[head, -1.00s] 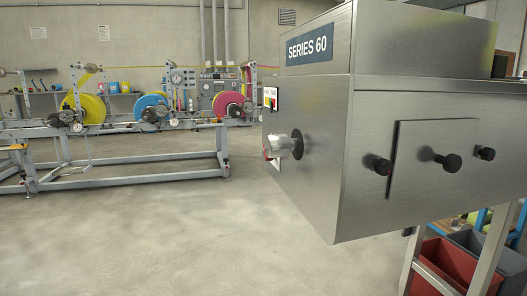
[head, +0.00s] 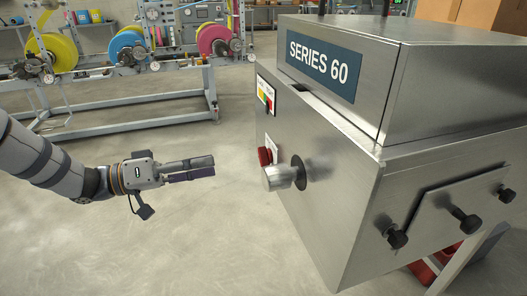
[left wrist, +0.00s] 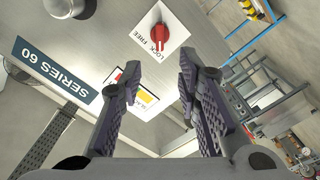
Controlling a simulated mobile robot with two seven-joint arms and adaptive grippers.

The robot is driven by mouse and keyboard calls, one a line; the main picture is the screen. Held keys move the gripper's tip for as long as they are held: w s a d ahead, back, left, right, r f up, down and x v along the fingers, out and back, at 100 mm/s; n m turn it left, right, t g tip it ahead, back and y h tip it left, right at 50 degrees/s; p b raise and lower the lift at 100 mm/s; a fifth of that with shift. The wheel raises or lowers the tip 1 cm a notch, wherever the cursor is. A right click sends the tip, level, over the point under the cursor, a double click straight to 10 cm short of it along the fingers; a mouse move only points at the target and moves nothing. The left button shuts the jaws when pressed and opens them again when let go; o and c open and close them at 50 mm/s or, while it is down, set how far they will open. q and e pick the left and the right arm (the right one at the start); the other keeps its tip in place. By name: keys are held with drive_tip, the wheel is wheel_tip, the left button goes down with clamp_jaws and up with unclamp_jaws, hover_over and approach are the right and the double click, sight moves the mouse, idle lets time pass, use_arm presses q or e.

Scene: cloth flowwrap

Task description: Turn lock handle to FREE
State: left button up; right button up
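The red lock handle (head: 265,156) sits on a white plate on the left face of the steel SERIES 60 machine (head: 335,140). In the left wrist view the red handle (left wrist: 164,41) shows at the top, on its plate (left wrist: 140,48) with the words LOCK and FREE. I cannot tell for certain which word it points to. My left gripper (head: 213,168) is left of the handle, apart from it. In the left wrist view its two fingers (left wrist: 153,88) stand apart with nothing between them. My right gripper is in neither view.
A silver round knob (head: 278,178) with a black disc sticks out just right of the handle. A yellow and red label plate (head: 265,94) is above. Black knobs (head: 466,221) are on the machine's right face.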

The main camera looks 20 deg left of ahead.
sight(263, 157)
use_arm(q)
drive_tip(key=b+x, duration=0.1)
drive_tip(key=x, duration=1)
drive_tip(key=shift+s+f, duration=0.15)
clamp_jaws()
